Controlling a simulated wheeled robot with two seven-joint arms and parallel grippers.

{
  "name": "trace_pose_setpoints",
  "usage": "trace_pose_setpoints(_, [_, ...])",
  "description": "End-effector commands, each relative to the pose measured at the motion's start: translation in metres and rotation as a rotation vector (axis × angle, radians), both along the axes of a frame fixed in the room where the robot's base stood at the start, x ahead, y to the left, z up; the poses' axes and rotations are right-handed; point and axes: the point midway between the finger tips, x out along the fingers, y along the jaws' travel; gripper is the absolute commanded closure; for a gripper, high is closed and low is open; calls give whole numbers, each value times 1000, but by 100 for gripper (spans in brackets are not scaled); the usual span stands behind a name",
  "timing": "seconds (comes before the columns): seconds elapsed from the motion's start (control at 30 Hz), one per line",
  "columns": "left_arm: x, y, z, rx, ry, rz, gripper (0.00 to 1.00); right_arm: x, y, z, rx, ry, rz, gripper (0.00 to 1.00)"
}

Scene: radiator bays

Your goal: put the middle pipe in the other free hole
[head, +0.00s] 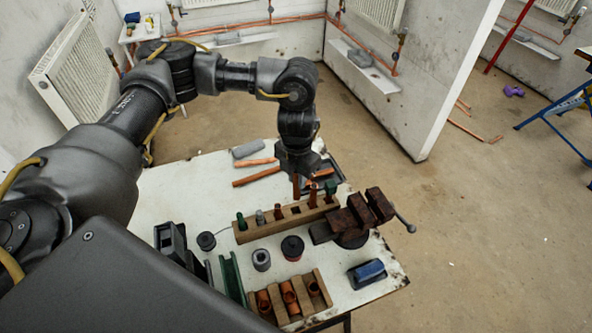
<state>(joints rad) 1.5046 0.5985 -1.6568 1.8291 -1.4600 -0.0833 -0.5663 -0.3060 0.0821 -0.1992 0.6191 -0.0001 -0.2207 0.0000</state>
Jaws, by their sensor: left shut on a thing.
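A wooden block with a row of holes (248,235) lies on the white bench. Standing in it are a green-topped piece (241,221), a grey piece (260,217), a short copper pipe (278,212), a taller copper pipe (313,196) and a green piece (330,191). A dark empty hole (296,210) shows between the two copper pipes. My left gripper (298,177) points down over the block, shut on a copper pipe (296,188). The held pipe looks upright above that hole, apparently clear of it. The gripper partly hides its upper end. My right gripper is not in view.
A rusty vise (365,208) stands close to the block's right end. A wooden tray of copper fittings (283,313), a black reel (292,247), a grey cylinder (261,260) and a blue item (369,271) lie in front. Loose copper pipes (256,177) lie behind.

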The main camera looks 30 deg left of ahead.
Motion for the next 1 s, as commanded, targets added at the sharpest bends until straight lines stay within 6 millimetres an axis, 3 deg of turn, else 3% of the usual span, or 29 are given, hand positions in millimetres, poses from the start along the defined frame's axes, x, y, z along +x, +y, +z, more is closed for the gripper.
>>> trace_pose_setpoints(0.2, [-2,2,-4,5,1,-187,100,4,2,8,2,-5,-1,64])
trace_pose_setpoints(0.53, [-2,2,-9,6,1,-207,100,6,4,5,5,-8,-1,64])
trace_pose_setpoints(1.0, [-2,2,-45,6,1,-205,100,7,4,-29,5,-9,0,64])
